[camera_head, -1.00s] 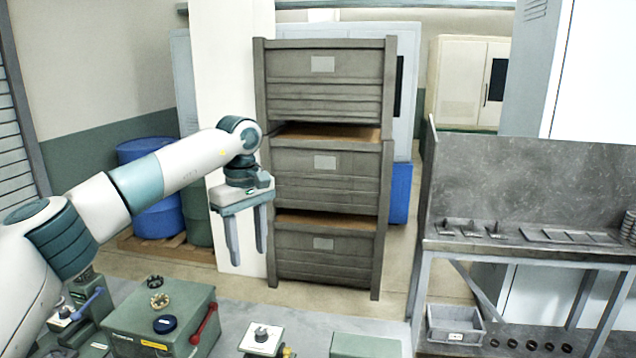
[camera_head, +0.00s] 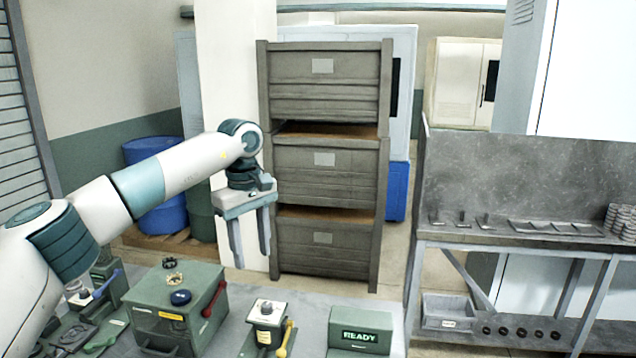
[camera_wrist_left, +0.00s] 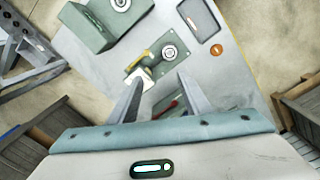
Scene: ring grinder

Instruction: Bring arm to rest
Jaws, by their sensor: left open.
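My left arm comes in from the left in the head view. Its left gripper (camera_head: 250,240) points down, open and empty, above and behind the far edge of the grey work table, in front of the stacked crates. In the left wrist view the two fingers (camera_wrist_left: 157,95) are spread with nothing between them. My right gripper is not in view.
A green machine box (camera_head: 165,310) with rings on top and a red lever stands on the table. Right of it are a small device with a yellow lever (camera_head: 267,320) and a green READY box (camera_head: 358,335). Stacked grey crates (camera_head: 325,160) stand behind; a metal bench (camera_head: 520,240) stands right.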

